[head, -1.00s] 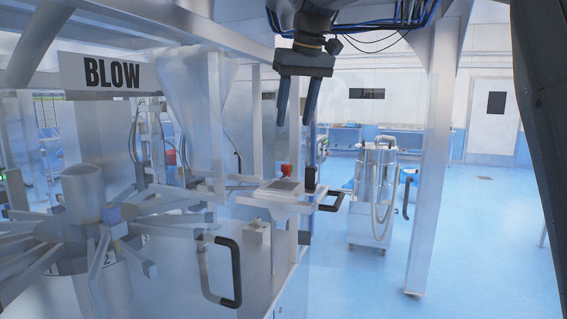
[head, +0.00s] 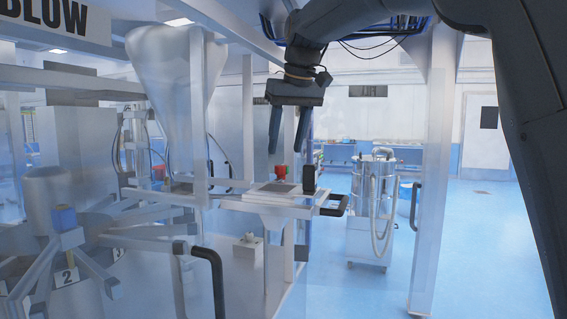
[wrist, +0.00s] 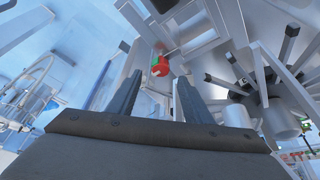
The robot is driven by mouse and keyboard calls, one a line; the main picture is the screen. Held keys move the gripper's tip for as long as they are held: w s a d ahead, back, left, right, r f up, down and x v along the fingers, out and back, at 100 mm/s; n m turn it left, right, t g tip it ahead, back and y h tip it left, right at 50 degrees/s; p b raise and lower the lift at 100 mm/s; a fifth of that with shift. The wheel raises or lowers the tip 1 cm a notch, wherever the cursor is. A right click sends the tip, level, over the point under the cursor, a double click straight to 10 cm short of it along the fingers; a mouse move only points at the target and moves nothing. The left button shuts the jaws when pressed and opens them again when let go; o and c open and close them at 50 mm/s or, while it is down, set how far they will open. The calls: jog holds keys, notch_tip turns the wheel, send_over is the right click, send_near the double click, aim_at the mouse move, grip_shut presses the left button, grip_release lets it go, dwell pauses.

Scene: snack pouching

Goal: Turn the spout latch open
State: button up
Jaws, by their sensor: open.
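My gripper (head: 285,152) hangs fingers-down in the head view, open and empty. Below its fingertips in the picture, a small red part (head: 280,172) stands by a flat plate on a pale machine frame. In the wrist view the red part (wrist: 160,66), with a bit of green on it, shows between and beyond my open fingers (wrist: 160,77). I cannot tell whether this red part is the spout latch. A pale funnel-shaped hopper (head: 172,75) stands left of my gripper. No latch can be clearly made out on it.
A rotary machine with radial arms (head: 75,240) fills the lower left. Black handles (head: 212,275) stick out at the front. A pale post (head: 432,190) stands at right. Behind is a metal canister on a cart (head: 372,210). Blue floor (head: 490,240) is clear at right.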

aim_at(284, 166)
jog(key=shift+p+x, duration=0.4)
jog(key=shift+x, duration=2.35)
jog(key=shift+s, duration=0.1)
jog(key=c, duration=1.1)
jog(key=shift+o, duration=0.2)
jog(key=shift+n, duration=0.4)
jog(key=n+g+y+p, duration=0.1)
jog(key=n+p, duration=0.1)
jog(key=n, duration=0.1)
jog(key=shift+d+r+n, duration=0.1)
jog(key=shift+n, duration=0.2)
jog(key=n+p, duration=0.1)
jog(key=n, duration=0.1)
jog(key=n+g+y+p, duration=0.1)
jog(key=n, duration=0.1)
jog(key=shift+w+g, duration=0.3)
jog(key=n+g+p, duration=0.1)
jog(key=n, duration=0.1)
jog(key=n+p, duration=0.1)
jog(key=n, duration=0.2)
jog(key=shift+w+g+y, duration=0.1)
jog(key=shift+g+y, duration=0.2)
jog(key=shift+g, duration=0.1)
jog(key=shift+w+n+g+p, duration=0.15)
jog(key=shift+n+g+p, duration=0.65)
jog(key=shift+n+p, duration=1.1)
jog(key=shift+n+b, duration=0.35)
jog(key=shift+n, duration=0.15)
